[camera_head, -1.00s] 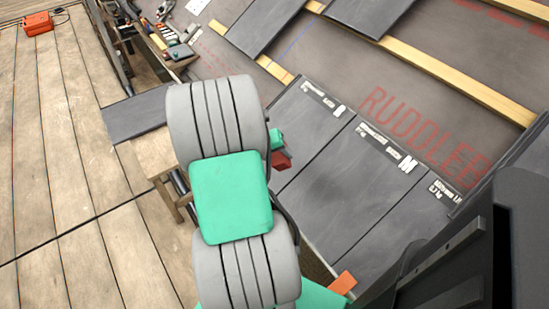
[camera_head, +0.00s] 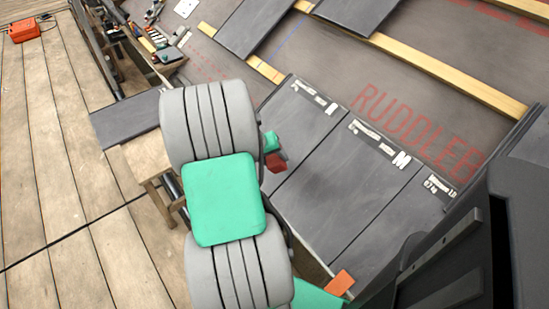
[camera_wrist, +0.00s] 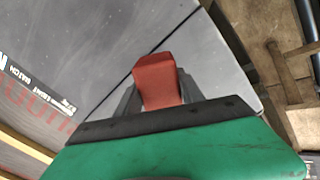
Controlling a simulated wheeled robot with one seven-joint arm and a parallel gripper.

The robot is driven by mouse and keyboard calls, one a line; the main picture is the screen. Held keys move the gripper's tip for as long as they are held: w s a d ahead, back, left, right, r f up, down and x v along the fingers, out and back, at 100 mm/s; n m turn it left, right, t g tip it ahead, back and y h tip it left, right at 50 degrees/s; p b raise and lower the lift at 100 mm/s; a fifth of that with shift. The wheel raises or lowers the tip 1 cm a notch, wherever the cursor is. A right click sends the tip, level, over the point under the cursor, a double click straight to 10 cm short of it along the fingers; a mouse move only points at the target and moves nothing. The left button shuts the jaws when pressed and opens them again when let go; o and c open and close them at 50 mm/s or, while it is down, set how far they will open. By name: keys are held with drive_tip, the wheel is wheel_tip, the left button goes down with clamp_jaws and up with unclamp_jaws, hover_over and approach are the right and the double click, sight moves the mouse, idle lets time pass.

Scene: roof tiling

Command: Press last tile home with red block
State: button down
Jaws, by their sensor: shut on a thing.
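My gripper (camera_wrist: 156,102) is shut on a red block (camera_wrist: 158,78), which sticks out past the fingers in the wrist view. The block (camera_head: 276,163) also shows in the head view, just right of my arm and partly hidden by it. Grey roof tiles lie in a row on the right: one upper left (camera_head: 300,115), one in the middle (camera_head: 350,185) and one lower right (camera_head: 405,235). In the wrist view, the block appears over grey tile (camera_wrist: 110,50) close to a seam. I cannot tell whether it touches the tile.
A yellow batten (camera_head: 440,73) crosses the roof above the row, with more tiles (camera_head: 255,22) higher up. An orange piece (camera_head: 341,283) lies at the lower tile edge. A loose dark slab (camera_head: 125,118) rests near a wooden stand (camera_head: 150,165) left of my arm.

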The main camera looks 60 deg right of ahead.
idle(0.4)
drive_tip(key=shift+b+x, duration=1.8)
drive_tip(key=shift+x, duration=1.2)
drive_tip(key=shift+f, duration=0.1)
drive_tip(key=p+v, duration=0.7)
drive_tip(key=v, duration=0.1)
drive_tip(key=shift+r, duration=0.3)
drive_tip(key=shift+w+a+r, duration=0.1)
drive_tip(key=shift+a+r, duration=0.1)
